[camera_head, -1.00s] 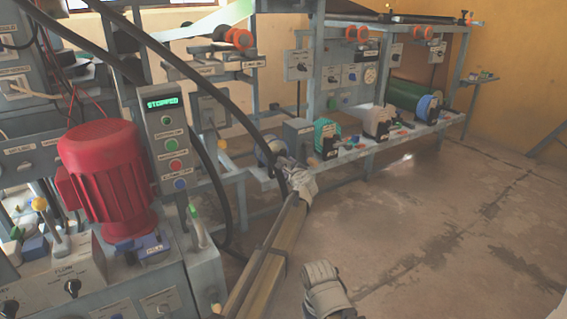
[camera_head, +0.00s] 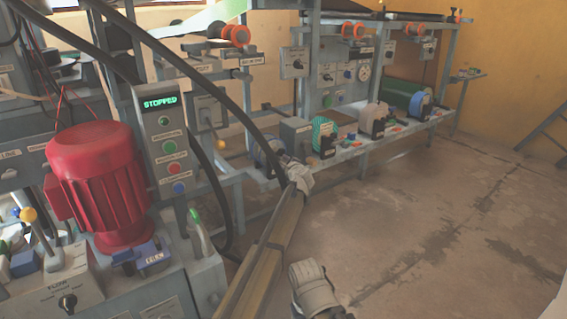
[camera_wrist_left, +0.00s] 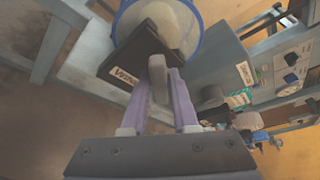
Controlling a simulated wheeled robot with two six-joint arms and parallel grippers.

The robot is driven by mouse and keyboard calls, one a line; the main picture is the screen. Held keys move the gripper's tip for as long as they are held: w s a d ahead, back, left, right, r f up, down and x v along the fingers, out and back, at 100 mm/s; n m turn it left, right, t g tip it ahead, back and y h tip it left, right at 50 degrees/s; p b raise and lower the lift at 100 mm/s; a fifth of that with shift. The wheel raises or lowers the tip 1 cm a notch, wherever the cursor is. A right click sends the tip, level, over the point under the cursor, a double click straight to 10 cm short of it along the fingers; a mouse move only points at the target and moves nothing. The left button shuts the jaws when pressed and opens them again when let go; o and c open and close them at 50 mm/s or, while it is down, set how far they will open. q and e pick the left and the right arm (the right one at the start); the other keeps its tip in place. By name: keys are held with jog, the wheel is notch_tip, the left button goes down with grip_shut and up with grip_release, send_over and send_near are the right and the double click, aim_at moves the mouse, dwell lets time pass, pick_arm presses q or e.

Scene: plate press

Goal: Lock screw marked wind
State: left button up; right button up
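The screw (camera_wrist_left: 157,78) is a grey flat knob in the left wrist view, in front of a dark bracket (camera_wrist_left: 110,62) whose label seems to read "Wind". Behind it is a pale roll with a blue rim (camera_wrist_left: 197,42). My left gripper's purple fingers (camera_wrist_left: 160,88) are on either side of the screw and look closed against it. In the head view my left gripper (camera_head: 284,160) is small and dark beside the blue roll (camera_head: 262,152) at the left end of the rack's low shelf; the screw cannot be made out there. My right gripper's fingers are not visible.
A red motor (camera_head: 103,185) and a control box (camera_head: 165,140) reading "STOPPED" stand at the left. More rolls, including a teal one (camera_head: 322,133), sit along the shelf. The floor (camera_head: 430,220) at the right is clear.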

pick_arm(q)
grip_shut()
dwell(0.3)
jog(key=shift+r+m+p, duration=0.1)
jog(key=shift+m+p, duration=0.3)
jog(key=shift+p, duration=0.05)
jog(key=shift+m+g+y+p, duration=0.3)
jog(key=shift+m+g+p, duration=0.2)
jog(key=shift+m+g, duration=0.15)
jog(key=shift+m+g+y+p, duration=0.5)
jog(key=shift+m+g+p, duration=0.05)
jog(key=shift+m, duration=0.8)
jog(key=shift+o, duration=2.1)
grip_release()
